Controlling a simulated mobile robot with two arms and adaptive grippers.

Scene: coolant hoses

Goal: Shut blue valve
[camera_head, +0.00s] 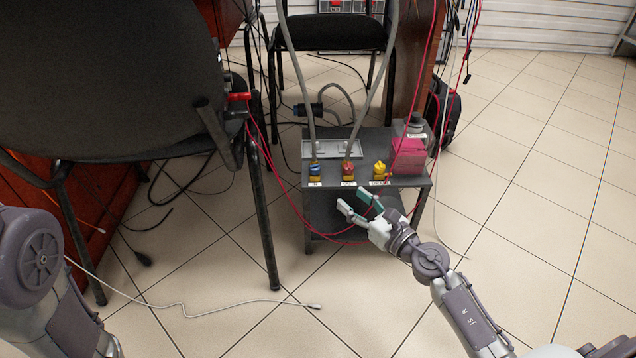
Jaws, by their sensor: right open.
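The blue valve (315,168) sits at the left of the front edge of a small grey table (318,204), with a white label below it and a grey hose rising from it. A red valve (347,168) with its own hose stands to its right, and a yellow valve (380,171) further right. My right gripper (355,203) is open and empty, in front of the table below the red and yellow valves, apart from the blue valve. My left arm shows at the lower left; its gripper is not in view.
A flat grey tray (333,149) lies behind the valves. Red wires hang around the table. A black chair (110,75) fills the left. The tiled floor at right is clear.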

